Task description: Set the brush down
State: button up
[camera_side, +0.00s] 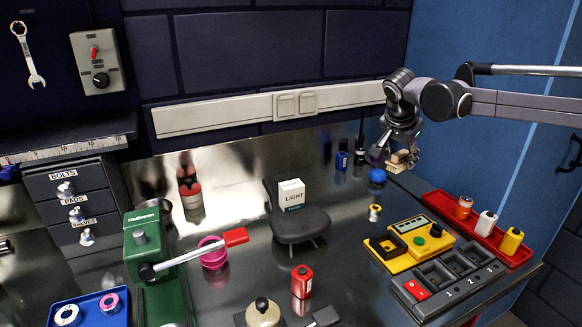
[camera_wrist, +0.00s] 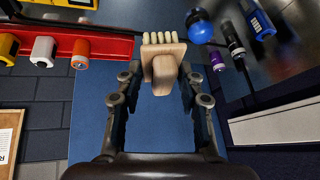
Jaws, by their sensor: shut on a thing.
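The brush (camera_side: 399,163) has a pale wooden body and light bristles. My gripper (camera_side: 392,158) is shut on it and holds it in the air at the right, in front of the blue wall. In the wrist view the brush (camera_wrist: 162,65) sits between the two fingers of my gripper (camera_wrist: 160,95), with its bristles pointing to the top of the picture. The brush looks clear of the bench top (camera_side: 345,220) in the side view. Its exact height above the bench is hard to judge.
A blue ball-like item (camera_side: 377,176) and a blue bottle (camera_side: 341,160) stand near the brush. A red tray (camera_side: 440,199) with several small bottles lies at right, beside a yellow device (camera_side: 431,250). A black chair-shaped stand (camera_side: 300,228) holds a white box (camera_side: 291,192).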

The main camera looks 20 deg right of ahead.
aim_at(404, 168)
jog(key=s+a+f+n+t+y, duration=0.1)
jog(key=s+a+n+t+y, duration=0.1)
jog(key=s+a+n, duration=0.4)
jog(key=s+a, duration=0.3)
jog(key=s, duration=0.4)
jog(key=shift+s+f+y, duration=0.3)
jog(key=a+f, duration=0.2)
jog(key=a, duration=0.1)
jog(key=w+a+f, duration=0.1)
jog(key=a+f, duration=0.1)
jog(key=a, duration=0.2)
jog(key=w+a+f, duration=0.1)
jog(key=a+f, duration=0.1)
jog(key=a, duration=0.2)
jog(key=shift+w+a+f, duration=0.1)
jog(key=shift+f, duration=2.35)
jog(key=o, duration=1.2)
jog(key=shift+f, duration=0.15)
jog(key=shift+c, duration=0.2)
